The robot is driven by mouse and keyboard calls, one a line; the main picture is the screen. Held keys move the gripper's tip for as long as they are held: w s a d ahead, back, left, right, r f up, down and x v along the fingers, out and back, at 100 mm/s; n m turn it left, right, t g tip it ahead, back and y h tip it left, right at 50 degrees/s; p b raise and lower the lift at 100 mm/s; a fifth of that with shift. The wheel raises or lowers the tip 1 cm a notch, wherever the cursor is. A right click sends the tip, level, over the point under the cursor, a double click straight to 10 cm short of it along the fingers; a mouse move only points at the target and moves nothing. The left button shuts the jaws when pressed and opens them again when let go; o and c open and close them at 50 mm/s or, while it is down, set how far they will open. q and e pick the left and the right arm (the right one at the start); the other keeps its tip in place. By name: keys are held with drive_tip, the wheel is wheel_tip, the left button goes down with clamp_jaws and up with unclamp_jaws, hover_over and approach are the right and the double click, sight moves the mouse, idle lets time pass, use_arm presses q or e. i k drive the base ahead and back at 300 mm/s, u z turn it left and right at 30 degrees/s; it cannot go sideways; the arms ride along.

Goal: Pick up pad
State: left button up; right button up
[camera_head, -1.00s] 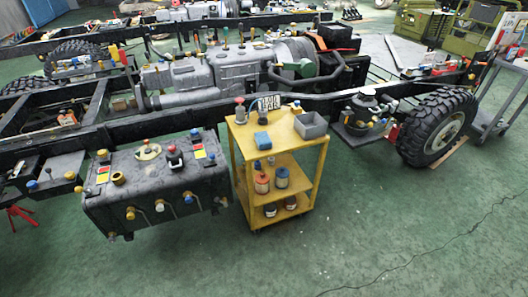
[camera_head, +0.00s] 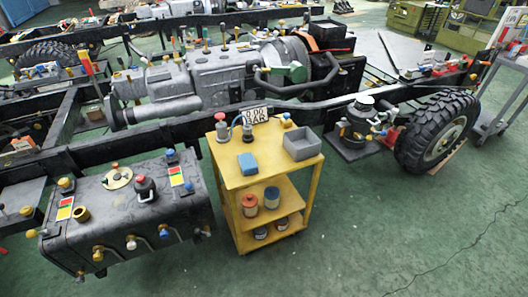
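A blue pad (camera_head: 248,163) lies flat on the top shelf of a yellow cart (camera_head: 233,183), left of the middle of the shelf. It is the only pad-like thing that I can make out. Neither of my grippers shows in the head view.
On the cart top, a grey open bin (camera_head: 302,145) is right of the pad, with a "0.00 BAR" display (camera_head: 254,115) and a red-topped item (camera_head: 222,128) behind. A black tank (camera_head: 130,215) stands close left. Green floor (camera_head: 370,230) is free at the right and front.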

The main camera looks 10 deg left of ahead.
sight(249, 165)
drive_tip(key=u, duration=0.35)
drive_tip(key=i, duration=1)
drive_tip(key=u, duration=0.65)
